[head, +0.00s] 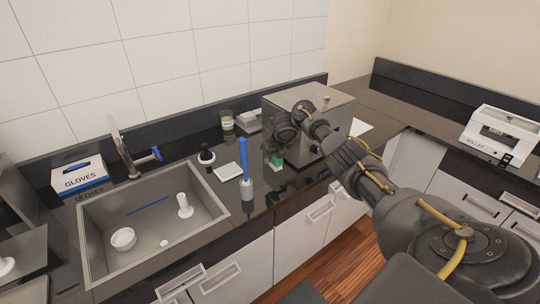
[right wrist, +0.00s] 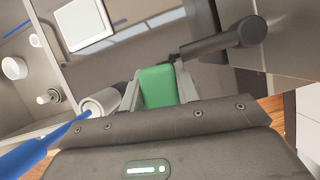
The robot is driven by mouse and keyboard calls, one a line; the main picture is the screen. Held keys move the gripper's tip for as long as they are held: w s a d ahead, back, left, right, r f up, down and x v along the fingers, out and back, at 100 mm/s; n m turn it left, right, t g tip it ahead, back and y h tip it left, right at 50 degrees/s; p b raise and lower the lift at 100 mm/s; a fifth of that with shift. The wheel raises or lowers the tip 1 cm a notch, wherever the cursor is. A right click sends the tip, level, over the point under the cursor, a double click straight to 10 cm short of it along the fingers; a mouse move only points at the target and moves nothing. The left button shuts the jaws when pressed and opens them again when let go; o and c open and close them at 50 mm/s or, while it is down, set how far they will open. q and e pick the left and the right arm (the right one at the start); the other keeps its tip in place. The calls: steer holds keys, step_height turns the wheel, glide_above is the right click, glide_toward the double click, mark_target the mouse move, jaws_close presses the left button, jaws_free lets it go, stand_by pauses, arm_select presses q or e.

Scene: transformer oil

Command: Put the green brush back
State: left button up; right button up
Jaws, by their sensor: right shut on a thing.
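The green brush, of which only a green block-shaped part shows, is at the counter by the metal box in the head view (head: 276,160). In the right wrist view the green brush (right wrist: 157,87) is between the two fingers of my right gripper (right wrist: 158,90). The gripper (head: 277,156) is shut on it, pointing down beside the box. I cannot tell whether the brush touches the counter. My left gripper is not in view.
The metal box (head: 330,115) is close on the right. The sink (head: 88,245), a white dish (head: 228,171) and a dark bottle (head: 206,155) are to the left.

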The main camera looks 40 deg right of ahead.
steer(key=shift+s+r, duration=0.2)
steer(key=shift+s, duration=0.1)
steer(key=shift+w+f+b, duration=0.1)
steer(key=shift+f+b, duration=0.05)
steer(key=shift+b, duration=0.15)
step_height(320, 180, down, 4)
steer(key=b, duration=0.3)
steer(key=shift+w+r, duration=0.15)
steer(key=shift+r, duration=0.05)
arm_select(q)
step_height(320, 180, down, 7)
steer(key=b, duration=0.3)
steer(key=shift+b, duration=0.3)
arm_select(e)
steer(key=shift+f, duration=2.15)
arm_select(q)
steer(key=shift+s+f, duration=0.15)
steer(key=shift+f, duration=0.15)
arm_select(e)
steer(key=shift+f, duration=0.3)
steer(key=o, duration=1.4)
